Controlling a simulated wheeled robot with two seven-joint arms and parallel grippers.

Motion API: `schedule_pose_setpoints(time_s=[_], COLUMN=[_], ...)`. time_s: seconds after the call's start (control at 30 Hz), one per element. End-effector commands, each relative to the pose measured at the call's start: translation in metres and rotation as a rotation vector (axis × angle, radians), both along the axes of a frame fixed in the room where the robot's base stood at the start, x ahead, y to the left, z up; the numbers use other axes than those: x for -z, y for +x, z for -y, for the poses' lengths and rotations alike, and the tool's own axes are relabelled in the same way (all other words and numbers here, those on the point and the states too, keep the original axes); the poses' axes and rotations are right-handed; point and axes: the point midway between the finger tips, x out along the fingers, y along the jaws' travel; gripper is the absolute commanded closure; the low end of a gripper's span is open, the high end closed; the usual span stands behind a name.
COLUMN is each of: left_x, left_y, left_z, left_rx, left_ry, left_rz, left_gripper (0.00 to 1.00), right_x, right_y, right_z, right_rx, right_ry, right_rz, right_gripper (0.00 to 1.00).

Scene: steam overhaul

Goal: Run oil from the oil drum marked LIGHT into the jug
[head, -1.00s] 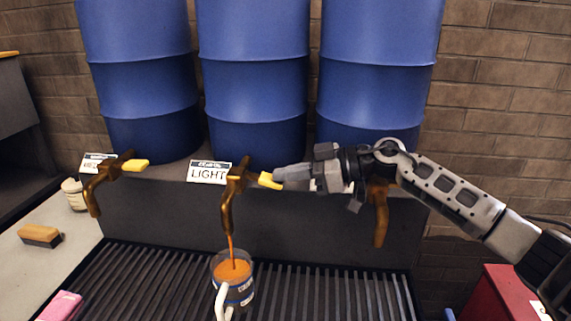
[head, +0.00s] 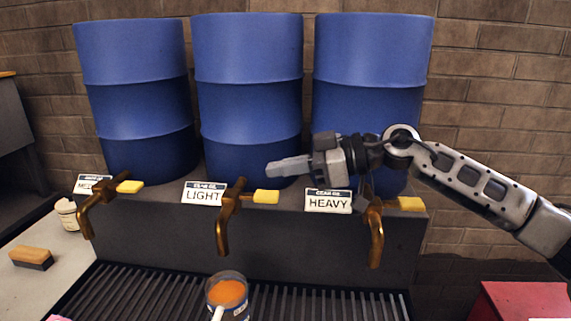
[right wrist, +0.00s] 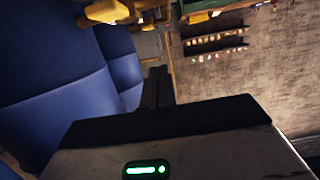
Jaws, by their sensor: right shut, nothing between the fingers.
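The LIGHT drum (head: 250,95) is the middle blue drum, with its LIGHT label (head: 204,193) at its foot. Its brass tap (head: 224,225) has a yellow handle (head: 266,197) pointing right, and no oil runs from the spout. The jug (head: 227,292) stands on the grating below this tap, with orange oil in it and its handle toward me. My right gripper (head: 272,169) is shut and empty, just above the yellow handle and apart from it. In the right wrist view its dark fingers (right wrist: 158,88) are together. My left gripper is not in view.
The HEAVY tap (head: 375,235) is at right and another tap (head: 92,210) at left, under their own drums. A brush (head: 32,258) and a pale pot (head: 67,214) are on the left bench. A red box (head: 520,302) is at lower right. The grating (head: 325,302) right of the jug is clear.

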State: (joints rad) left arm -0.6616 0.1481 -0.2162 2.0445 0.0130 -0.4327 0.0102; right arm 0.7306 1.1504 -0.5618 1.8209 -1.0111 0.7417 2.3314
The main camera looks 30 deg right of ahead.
Motion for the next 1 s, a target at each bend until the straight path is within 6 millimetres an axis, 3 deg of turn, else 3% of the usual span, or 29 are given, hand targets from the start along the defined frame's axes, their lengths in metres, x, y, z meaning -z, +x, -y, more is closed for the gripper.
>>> schedule_pose_setpoints(time_s=[0.03, 0.3, 0.5, 1.0], left_x=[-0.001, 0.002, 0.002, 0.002], left_y=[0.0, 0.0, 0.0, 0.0], left_z=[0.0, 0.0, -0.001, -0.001], left_rx=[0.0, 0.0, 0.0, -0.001], left_ry=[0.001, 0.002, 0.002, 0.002], left_rz=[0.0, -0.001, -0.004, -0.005], left_gripper=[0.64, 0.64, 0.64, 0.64], right_x=[-0.012, -0.036, -0.048, -0.051], right_y=[-0.009, -0.061, -0.084, -0.09], right_z=[-0.003, -0.027, -0.037, -0.04], right_rx=[-0.002, -0.001, 0.0, 0.0], right_ry=[-0.005, -0.005, -0.002, 0.002], right_rz=[0.005, 0.002, 0.001, 0.0], right_gripper=[1.0, 1.0, 1.0, 1.0])
